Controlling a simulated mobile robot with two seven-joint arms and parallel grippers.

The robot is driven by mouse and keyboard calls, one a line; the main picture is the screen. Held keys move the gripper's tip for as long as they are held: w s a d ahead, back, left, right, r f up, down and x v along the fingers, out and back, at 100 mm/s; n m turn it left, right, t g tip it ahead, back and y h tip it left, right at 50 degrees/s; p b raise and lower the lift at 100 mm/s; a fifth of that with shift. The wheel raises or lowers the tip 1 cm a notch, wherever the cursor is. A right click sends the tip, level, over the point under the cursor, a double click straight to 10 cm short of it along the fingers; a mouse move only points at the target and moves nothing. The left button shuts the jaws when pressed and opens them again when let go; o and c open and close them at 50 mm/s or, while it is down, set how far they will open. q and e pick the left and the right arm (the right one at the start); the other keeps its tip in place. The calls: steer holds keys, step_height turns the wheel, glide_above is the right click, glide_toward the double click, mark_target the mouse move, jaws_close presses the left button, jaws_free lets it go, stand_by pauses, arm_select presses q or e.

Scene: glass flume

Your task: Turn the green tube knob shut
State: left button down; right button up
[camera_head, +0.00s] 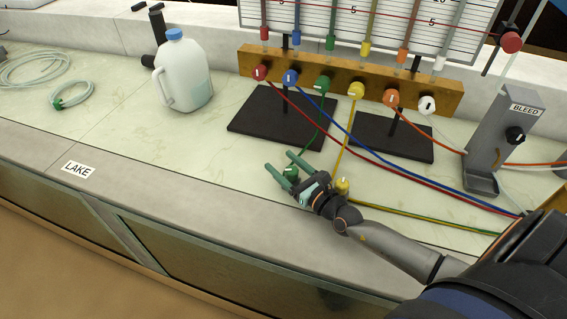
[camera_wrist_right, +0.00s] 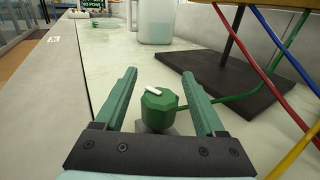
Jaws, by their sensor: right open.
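A green tube knob (camera_wrist_right: 160,107) sits low above the counter on a grey base, with a white bar on its top lying nearly crosswise in the right wrist view. A green tube runs from its side. In the head view the knob (camera_head: 291,173) is partly covered by my right gripper (camera_head: 279,156). That gripper, also in the right wrist view (camera_wrist_right: 160,72), is open, with its green fingers on either side of the knob. Gaps show between knob and fingers. Another green knob (camera_head: 322,84) is on the wooden board. My left gripper is out of view.
A yellow knob (camera_head: 342,186) stands just right of my right gripper. Coloured tubes cross the counter to the right. Black base plates (camera_head: 275,118) support the wooden board (camera_head: 300,66). A jug (camera_head: 183,72) stands at the back left. The counter left of the gripper is clear.

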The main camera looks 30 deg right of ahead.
steer(key=shift+w, duration=0.15)
jaws_close()
stand_by(0.6)
